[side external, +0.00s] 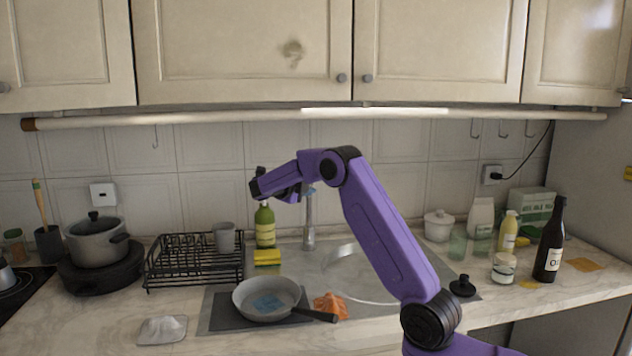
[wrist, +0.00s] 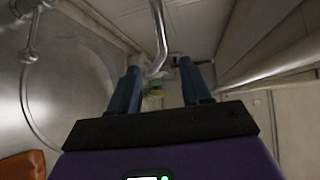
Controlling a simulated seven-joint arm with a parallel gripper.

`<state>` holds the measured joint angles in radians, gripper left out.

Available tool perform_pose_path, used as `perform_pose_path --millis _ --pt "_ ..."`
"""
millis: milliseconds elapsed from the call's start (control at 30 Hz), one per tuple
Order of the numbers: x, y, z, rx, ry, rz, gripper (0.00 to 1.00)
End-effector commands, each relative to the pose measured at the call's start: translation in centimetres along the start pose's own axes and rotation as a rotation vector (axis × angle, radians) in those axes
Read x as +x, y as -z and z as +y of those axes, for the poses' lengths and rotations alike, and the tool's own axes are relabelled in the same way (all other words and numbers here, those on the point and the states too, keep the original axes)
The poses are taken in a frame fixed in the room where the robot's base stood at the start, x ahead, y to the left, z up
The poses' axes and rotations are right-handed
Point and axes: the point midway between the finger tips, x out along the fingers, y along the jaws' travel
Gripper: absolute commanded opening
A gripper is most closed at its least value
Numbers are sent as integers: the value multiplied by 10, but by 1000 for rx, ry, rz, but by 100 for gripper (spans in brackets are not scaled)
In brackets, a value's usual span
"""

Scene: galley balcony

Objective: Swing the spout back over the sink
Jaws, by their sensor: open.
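The chrome tap (side external: 309,228) stands upright at the back of the sink (side external: 385,262). Its upper part and spout are largely hidden behind my arm in the side view. In the wrist view a bent chrome pipe, apparently the spout (wrist: 159,38), comes down from the top edge and ends near the space between my fingertips. My gripper (side external: 308,192) is beside the top of the tap; its two blue fingers are spread apart in the wrist view (wrist: 159,67). I cannot tell whether either finger touches the pipe. The steel basin fills the left of the wrist view.
A green bottle (side external: 265,228) and yellow sponge (side external: 267,258) stand left of the tap. A black dish rack (side external: 195,268) is further left. A grey pan (side external: 268,300) and orange cloth (side external: 330,306) lie in front. Jars and bottles crowd the right; cupboards hang above.

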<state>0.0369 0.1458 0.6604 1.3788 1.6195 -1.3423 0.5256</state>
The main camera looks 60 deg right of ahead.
Motion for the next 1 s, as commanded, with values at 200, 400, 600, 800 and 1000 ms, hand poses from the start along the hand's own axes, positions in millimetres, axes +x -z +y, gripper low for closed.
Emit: perform_pose_path --millis 200,400,600,800,1000 --pt "-4 0 0 0 0 0 48" --pt "-4 0 0 0 0 0 48" --pt "-5 -2 0 -3 1 -11 48" --pt "-41 -38 -7 -78 10 -246 48" --pt "-136 -90 -6 -263 43 -711 48"
